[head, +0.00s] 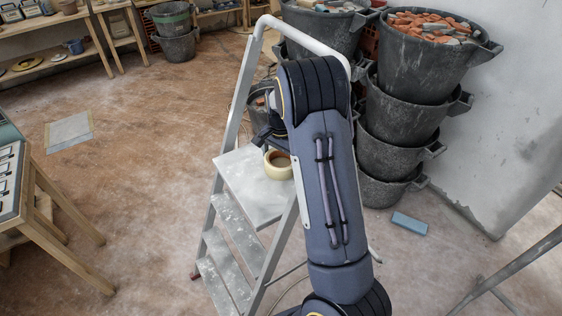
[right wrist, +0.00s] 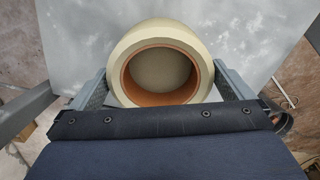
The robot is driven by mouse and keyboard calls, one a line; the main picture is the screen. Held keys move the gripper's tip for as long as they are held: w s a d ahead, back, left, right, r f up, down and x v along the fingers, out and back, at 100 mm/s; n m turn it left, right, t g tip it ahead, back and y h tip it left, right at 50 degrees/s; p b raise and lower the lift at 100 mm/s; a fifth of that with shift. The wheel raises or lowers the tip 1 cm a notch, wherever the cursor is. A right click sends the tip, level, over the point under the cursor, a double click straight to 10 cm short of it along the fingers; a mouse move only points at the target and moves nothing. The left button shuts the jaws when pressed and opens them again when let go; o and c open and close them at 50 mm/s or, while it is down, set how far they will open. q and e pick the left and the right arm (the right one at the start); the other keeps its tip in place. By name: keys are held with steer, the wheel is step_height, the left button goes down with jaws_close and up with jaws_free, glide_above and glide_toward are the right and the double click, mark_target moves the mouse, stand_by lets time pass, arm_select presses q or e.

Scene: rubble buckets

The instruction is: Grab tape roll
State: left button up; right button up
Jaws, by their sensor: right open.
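The tape roll (head: 277,165) is cream coloured with a brown core. It lies flat on the top step of a grey stepladder (head: 245,190), partly hidden by my right arm in the head view. In the right wrist view the tape roll (right wrist: 160,35) sits between the two fingers of my right gripper (right wrist: 160,90). The fingers stand open on either side of the roll, close to its sides; whether they touch it I cannot tell. In the head view my right gripper (head: 266,137) is just above and beside the roll. My left gripper is not in view.
Stacked black buckets (head: 395,130) with rubble stand behind the ladder at the right. The ladder's white top rail (head: 310,42) rises around my right arm. A wooden table (head: 45,205) is at the left. A blue block (head: 409,223) lies on the floor.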

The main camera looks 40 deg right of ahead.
steer(key=shift+f, duration=0.35)
steer(key=c, duration=0.7)
